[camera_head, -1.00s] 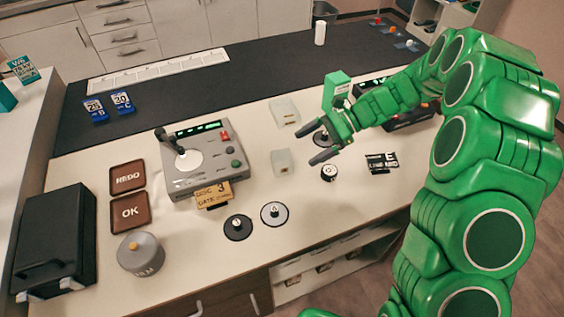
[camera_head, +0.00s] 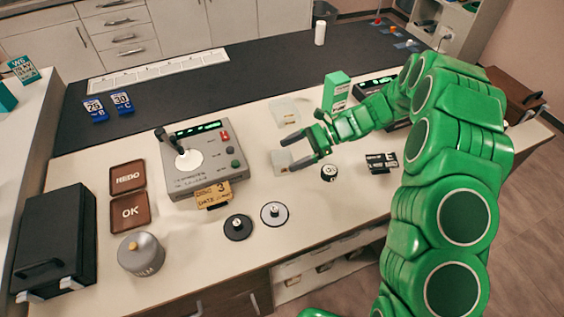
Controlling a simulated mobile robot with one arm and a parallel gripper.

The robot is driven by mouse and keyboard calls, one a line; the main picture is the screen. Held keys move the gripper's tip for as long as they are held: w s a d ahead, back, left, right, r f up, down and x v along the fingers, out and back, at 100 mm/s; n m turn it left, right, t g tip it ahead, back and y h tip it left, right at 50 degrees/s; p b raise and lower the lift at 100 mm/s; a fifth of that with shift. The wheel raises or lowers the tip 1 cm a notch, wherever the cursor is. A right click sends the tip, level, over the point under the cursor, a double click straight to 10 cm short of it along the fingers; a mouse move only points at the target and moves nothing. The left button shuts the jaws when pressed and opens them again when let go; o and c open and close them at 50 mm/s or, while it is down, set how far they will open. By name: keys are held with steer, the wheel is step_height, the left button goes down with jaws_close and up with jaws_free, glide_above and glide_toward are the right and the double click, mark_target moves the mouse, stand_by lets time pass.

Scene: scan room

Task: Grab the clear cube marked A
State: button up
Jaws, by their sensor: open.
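Two clear, whitish cubes are on the pale counter. The nearer clear cube (camera_head: 280,159) is right of the grey console. The farther clear cube (camera_head: 284,112) is behind it. I cannot read an A on either one at this size. My gripper (camera_head: 288,155) is open and comes in from the right. Its two dark fingers point left and lie at the nearer cube, one on its far side and one over its near side. The fingers partly cover that cube. I cannot tell whether they touch it.
The grey console (camera_head: 203,158) with a joystick stands to the left. A yellow tag (camera_head: 214,195), a black disc (camera_head: 238,227) and a white disc (camera_head: 275,214) lie in front. A green box (camera_head: 336,92) stands behind my gripper.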

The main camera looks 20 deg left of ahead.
mark_target(272, 164)
steer(key=x, duration=0.4)
steer(key=shift+s+f, duration=0.15)
steer(key=shift+f, duration=0.05)
steer(key=shift+c, duration=0.4)
steer(key=c, duration=1.2)
steer(key=shift+o, duration=0.2)
steer(key=shift+r, duration=0.1)
